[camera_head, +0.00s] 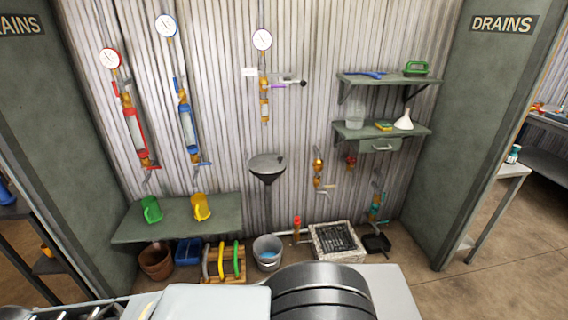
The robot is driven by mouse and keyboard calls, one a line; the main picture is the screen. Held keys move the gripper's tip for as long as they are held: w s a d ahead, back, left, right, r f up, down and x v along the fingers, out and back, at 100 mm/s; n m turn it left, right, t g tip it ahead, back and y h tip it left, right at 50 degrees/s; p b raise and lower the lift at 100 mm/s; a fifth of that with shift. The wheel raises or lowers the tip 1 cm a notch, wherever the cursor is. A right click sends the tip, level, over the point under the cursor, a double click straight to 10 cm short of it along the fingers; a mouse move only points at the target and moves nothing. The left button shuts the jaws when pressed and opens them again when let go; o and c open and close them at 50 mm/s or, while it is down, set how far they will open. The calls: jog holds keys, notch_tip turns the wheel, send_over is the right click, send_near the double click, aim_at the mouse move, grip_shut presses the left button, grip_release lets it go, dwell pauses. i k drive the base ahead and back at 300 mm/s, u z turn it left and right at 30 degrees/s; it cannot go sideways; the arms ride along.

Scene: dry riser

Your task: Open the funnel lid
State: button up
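A dark wall-mounted funnel (267,178) stands at the middle of the corrugated wall, with a pipe running down below it. A round grey lid (264,161) appears to lie flat over its top, with a small dark knob or handle (281,160) at its right side. The inside of the funnel is not visible. My gripper is not in view; only parts of my own body show at the bottom edge.
A green bench (180,232) with a green jug (152,209) and a yellow jug (201,207) stands at left. A bucket (267,264) and a grated drain (338,257) sit below. Shelves (352,131) at right hold a small white funnel (404,121). Gauged pipes line the wall.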

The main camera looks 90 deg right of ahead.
aim_at(267, 162)
jog(key=z, duration=3.1)
jog(key=k, duration=0.25)
jog(key=z, duration=1.95)
jog(key=i, duration=0.2)
jog(key=u, duration=1.3)
jog(key=i, duration=1.25)
jog(key=u, duration=1.45)
jog(key=i, duration=0.6)
jog(key=u, duration=0.45)
